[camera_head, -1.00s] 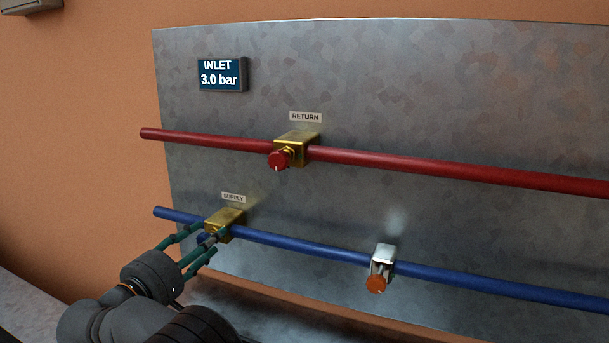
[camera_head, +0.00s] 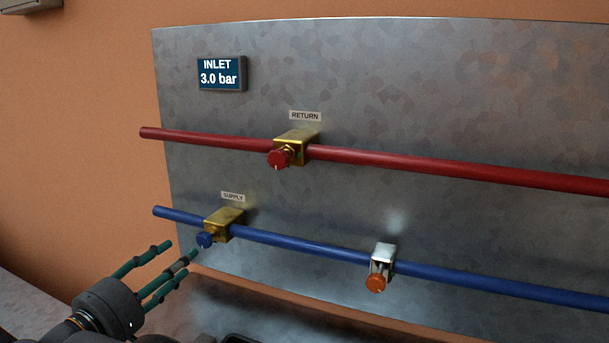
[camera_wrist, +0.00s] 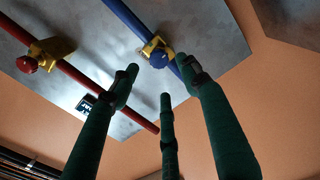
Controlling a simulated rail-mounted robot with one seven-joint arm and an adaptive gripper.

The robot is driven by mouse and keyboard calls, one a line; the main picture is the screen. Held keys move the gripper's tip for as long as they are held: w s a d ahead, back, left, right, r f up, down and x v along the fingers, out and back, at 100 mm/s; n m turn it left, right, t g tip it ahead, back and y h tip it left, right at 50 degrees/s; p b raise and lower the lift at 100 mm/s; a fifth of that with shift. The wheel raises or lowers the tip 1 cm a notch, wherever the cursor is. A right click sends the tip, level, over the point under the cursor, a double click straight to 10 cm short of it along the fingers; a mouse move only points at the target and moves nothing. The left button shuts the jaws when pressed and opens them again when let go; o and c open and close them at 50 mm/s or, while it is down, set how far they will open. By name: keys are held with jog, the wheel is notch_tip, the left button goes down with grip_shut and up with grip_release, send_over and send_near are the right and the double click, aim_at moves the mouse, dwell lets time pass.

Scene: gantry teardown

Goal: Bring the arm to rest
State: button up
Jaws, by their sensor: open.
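My gripper (camera_head: 180,268) has three green fingers. They are spread apart with nothing between them, at the lower left of the head view. The fingertips stand a little below and left of the blue supply knob (camera_head: 205,240), with a gap between. The wrist view shows the green fingers (camera_wrist: 165,95) pointing towards the panel, and the blue knob (camera_wrist: 158,60) just beyond them. The knob sits on a brass valve block (camera_head: 225,222) on the blue pipe (camera_head: 320,252). Most of my arm is out of the head view.
A metal panel (camera_head: 420,90) carries a red pipe (camera_head: 450,171) with a red return knob (camera_head: 278,159). An orange knob (camera_head: 376,284) is on a silver fitting further right on the blue pipe. A display (camera_head: 221,74) reads INLET 3.0 bar. Orange wall (camera_head: 80,130) is bare at left.

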aim_at(202, 243)
jog(key=x, duration=0.9)
jog(key=shift+d, duration=0.1)
jog(key=shift+w+r+n+p, duration=0.15)
jog(key=shift+r+n+p, duration=0.25)
jog(key=shift+p, duration=0.65)
jog(key=n+p, duration=0.2)
jog(key=shift+p, duration=0.4)
jog(key=n+p, duration=0.6)
jog(key=p, duration=0.2)
jog(key=n+p, duration=0.4)
jog(key=p, duration=0.2)
jog(key=shift+f+n, duration=0.1)
jog(key=shift+n, duration=0.2)
jog(key=n+p, duration=0.3)
jog(key=shift+s+f+n+p, duration=0.2)
jog(key=shift+n+p, duration=0.6)
jog(key=shift+n, duration=0.1)
jog(key=shift+s+f+b, duration=0.25)
jog(key=shift+s+b, duration=0.1)
jog(key=shift+b, duration=0.15)
jog(key=shift+s+a, duration=0.25)
